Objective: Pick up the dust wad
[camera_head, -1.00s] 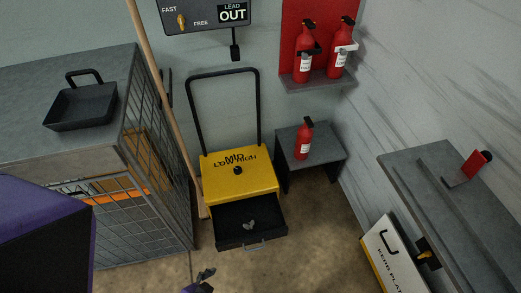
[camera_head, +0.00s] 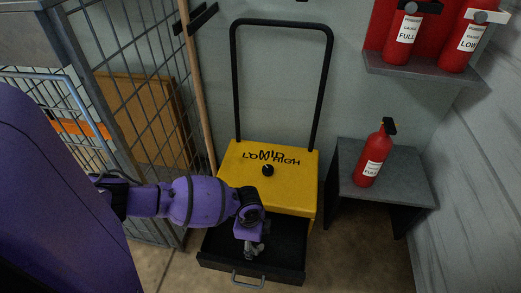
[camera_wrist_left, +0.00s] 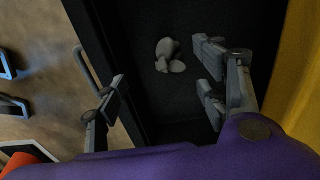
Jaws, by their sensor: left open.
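The dust wad (camera_wrist_left: 169,55) is a small grey lumpy clump lying on the floor of a black open drawer (camera_wrist_left: 135,112). The drawer (camera_head: 222,262) sticks out from the yellow machine (camera_head: 270,180). My left gripper (camera_head: 254,251) reaches down over the drawer and hides most of the wad in the head view. In the left wrist view my left gripper (camera_wrist_left: 160,92) is open, one finger on each side, with the wad between and just beyond the fingertips, not touched. My right gripper is not in view.
A red extinguisher (camera_head: 374,157) stands on a grey stand (camera_head: 395,184) at the right. A wire cage (camera_head: 140,110) and a wooden pole (camera_head: 196,95) stand at the left. The black push handle (camera_head: 325,85) rises behind the machine.

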